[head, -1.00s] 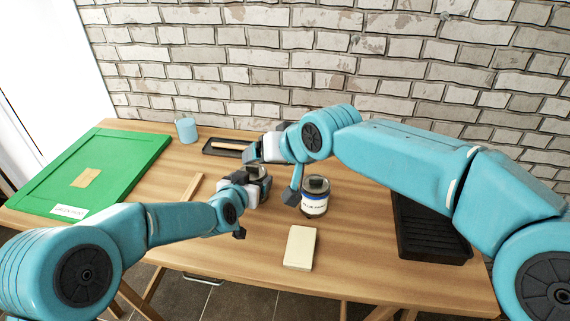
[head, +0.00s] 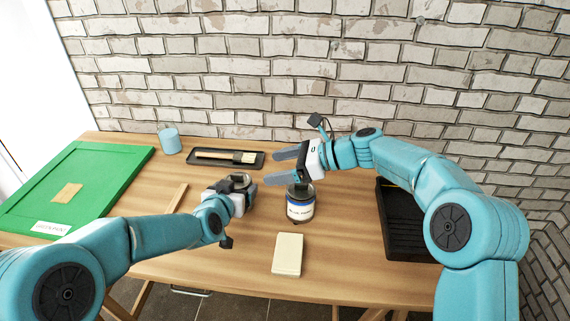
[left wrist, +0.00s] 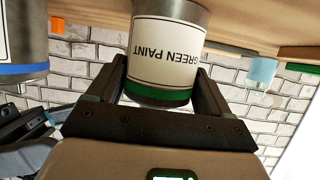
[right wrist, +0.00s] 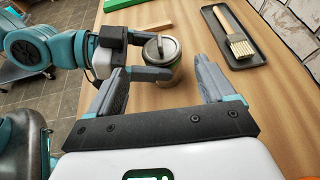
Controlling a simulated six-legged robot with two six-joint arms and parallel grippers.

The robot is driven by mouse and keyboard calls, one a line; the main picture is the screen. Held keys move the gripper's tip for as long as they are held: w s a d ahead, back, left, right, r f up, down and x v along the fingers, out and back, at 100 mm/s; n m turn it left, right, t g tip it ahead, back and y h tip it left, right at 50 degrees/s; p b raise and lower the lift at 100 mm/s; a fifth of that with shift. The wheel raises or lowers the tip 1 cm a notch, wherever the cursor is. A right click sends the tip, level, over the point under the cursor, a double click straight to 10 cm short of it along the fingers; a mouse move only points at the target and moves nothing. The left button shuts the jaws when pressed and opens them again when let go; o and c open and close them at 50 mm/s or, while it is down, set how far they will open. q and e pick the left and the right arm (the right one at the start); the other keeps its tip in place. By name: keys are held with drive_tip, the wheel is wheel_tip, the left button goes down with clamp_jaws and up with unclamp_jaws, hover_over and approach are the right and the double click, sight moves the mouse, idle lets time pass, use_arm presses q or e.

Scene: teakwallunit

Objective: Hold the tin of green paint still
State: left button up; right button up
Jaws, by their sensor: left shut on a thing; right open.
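The tin of green paint (left wrist: 165,50) has a white label and a green band. It stands on the table and appears upside down in the left wrist view. My left gripper (head: 243,187) is shut around its sides; the tin's top (head: 240,180) shows between the fingers in the head view. In the right wrist view the tin (right wrist: 165,72) has a grey top with a darker bar-like shape on it. My right gripper (head: 278,168) is open and empty, above and to the right of the tin, with its fingers pointing left.
A blue paint tin (head: 300,211) stands right of the green one. A cream block (head: 287,254) lies in front. A brush tray (head: 257,166), a blue cup (head: 169,141) and a black ridged tray (head: 397,230) sit around. A green panel (head: 110,165) lies left.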

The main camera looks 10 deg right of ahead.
sight(242, 175)
drive_tip(key=x, duration=1)
drive_tip(key=shift+a+f, duration=0.1)
drive_tip(key=shift+a, duration=0.1)
drive_tip(key=c, duration=1)
clamp_jaws()
drive_tip(key=shift+r, duration=2.7)
